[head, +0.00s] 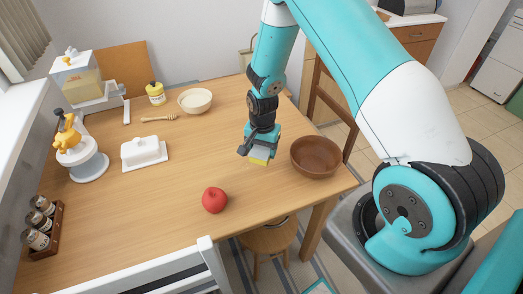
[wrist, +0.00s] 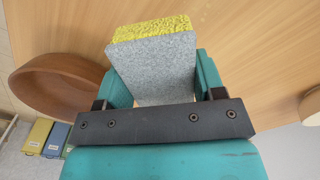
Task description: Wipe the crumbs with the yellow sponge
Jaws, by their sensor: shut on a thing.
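My gripper (head: 261,150) is shut on the yellow sponge (head: 259,161) over the right part of the wooden table (head: 190,160). In the wrist view the sponge (wrist: 155,68) sits between the two teal fingers, with a grey face toward the camera and a yellow layer at its far end. I cannot tell whether the sponge touches the table. No crumbs can be made out in either view; the gripper and sponge hide part of the tabletop.
A brown bowl (head: 316,156) stands close to the right of my gripper, near the table's edge. A red apple (head: 214,200) lies nearer the front. A white butter dish (head: 142,150), cream bowl (head: 195,101) and honey dipper (head: 159,119) are farther left. The table's middle is clear.

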